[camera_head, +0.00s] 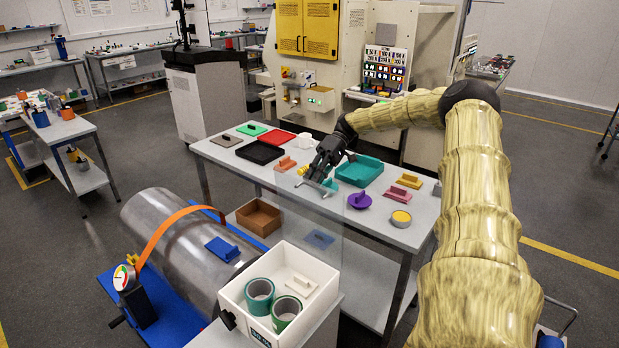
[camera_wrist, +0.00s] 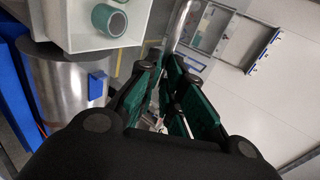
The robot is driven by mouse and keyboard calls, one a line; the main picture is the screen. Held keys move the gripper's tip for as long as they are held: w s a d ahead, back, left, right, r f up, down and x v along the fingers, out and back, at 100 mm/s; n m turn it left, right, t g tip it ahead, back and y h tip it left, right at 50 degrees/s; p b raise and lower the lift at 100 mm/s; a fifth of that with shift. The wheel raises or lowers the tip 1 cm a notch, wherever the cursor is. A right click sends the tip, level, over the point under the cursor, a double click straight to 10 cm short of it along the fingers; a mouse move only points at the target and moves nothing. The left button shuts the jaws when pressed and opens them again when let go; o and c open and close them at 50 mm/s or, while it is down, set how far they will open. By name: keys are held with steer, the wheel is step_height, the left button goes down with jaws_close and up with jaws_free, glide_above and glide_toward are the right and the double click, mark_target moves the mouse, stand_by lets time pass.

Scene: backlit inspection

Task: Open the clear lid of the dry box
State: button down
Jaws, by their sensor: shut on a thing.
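The dry box is a white open-topped box (camera_head: 312,330) at the bottom centre of the head view; its corner also shows at top left in the wrist view (camera_wrist: 72,38). Its clear lid (camera_head: 312,222) is a faint see-through panel standing raised behind the box, its upper edge near my gripper. My gripper (camera_head: 324,183) is shut on the lid's pale handle at that upper edge. In the wrist view, my gripper's green-padded fingers (camera_wrist: 172,88) close around the grey bar handle (camera_wrist: 181,24). The lid's lower edge and hinge are hard to make out.
Two green rolls (camera_head: 286,312) and a cream block (camera_head: 296,286) lie inside the box. A metal cylinder (camera_head: 180,245) with an orange strap is left of it. Behind the lid, a grey table (camera_head: 375,222) carries a teal tray (camera_head: 359,170) and several small coloured parts.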

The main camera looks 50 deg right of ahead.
steer(key=f, duration=0.1)
steer(key=s+f, duration=0.1)
steer(key=shift+d+f, duration=0.15)
steer(key=shift+f, duration=0.15)
steer(key=c, duration=1.8)
jaws_free()
steer(key=shift+c, duration=0.2)
steer(key=o, duration=0.3)
steer(key=shift+w+f, duration=0.1)
steer(key=shift+w, duration=0.15)
steer(key=shift+o, duration=0.9)
steer(key=shift+w+d+f, duration=0.1)
steer(key=shift+d+f, duration=0.05)
steer(key=shift+d, duration=0.2)
steer(key=shift+c, duration=0.8)
steer(key=d+f+v, duration=0.1)
steer(key=f+v, duration=0.1)
steer(key=v, duration=1.1)
steer(key=shift+w, duration=0.15)
